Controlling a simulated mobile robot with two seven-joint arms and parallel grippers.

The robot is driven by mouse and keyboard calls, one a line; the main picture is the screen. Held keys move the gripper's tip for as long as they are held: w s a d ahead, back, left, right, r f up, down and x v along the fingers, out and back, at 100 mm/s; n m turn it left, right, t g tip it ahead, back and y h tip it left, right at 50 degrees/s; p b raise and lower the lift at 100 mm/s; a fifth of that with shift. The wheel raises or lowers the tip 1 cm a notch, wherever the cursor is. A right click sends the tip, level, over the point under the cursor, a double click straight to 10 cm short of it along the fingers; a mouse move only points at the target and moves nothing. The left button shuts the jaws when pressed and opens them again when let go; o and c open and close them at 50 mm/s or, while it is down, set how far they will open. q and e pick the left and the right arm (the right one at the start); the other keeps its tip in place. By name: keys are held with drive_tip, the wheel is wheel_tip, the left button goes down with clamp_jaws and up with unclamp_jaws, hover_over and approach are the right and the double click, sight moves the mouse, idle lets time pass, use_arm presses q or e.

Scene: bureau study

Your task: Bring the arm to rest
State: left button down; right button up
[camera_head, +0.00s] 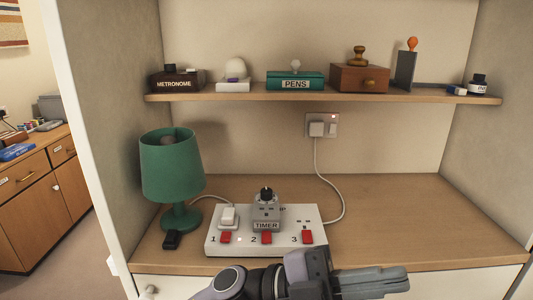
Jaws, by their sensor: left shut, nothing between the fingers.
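My left arm (235,284) comes in along the bottom edge of the head view. My left gripper (402,279) points to the right, in front of the desk's front edge. Its fingers are together and hold nothing. It sits below and to the right of the white power strip (220,249), apart from it as far as I can tell. The lower part of the arm is cut off by the picture's edge. My right gripper is not in view.
The strip has red switches (266,238) and a grey timer (266,212). A green lamp (172,165) stands left on the desk (410,220). A shelf (230,97) above holds a metronome box (172,83), a green pens box (295,81) and other items. The desk's right side is clear.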

use_arm(q)
drive_tip(key=w+a+f+n+t+y, duration=0.5)
drive_tip(key=a+f+n+t, duration=0.3)
drive_tip(key=n+t, duration=0.35)
drive_tip(key=w+a+f+n+t+y, duration=0.55)
drive_tip(key=a+f+n+t, duration=0.35)
drive_tip(key=n+t, duration=0.3)
drive_tip(key=s+a+f+n+g+y, duration=0.3)
drive_tip(key=s+a+f, duration=0.4)
drive_tip(key=f, duration=0.4)
drive_tip(key=s+a+f+n+g+y, duration=0.3)
drive_tip(key=s+a+f+g+y, duration=0.2)
drive_tip(key=s+a+f, duration=0.3)
wheel_tip(320, 180, down, 3)
drive_tip(key=shift+s+a+r+y, duration=0.1)
drive_tip(key=shift+s+a+y, duration=0.1)
drive_tip(key=shift+a+y, duration=0.4)
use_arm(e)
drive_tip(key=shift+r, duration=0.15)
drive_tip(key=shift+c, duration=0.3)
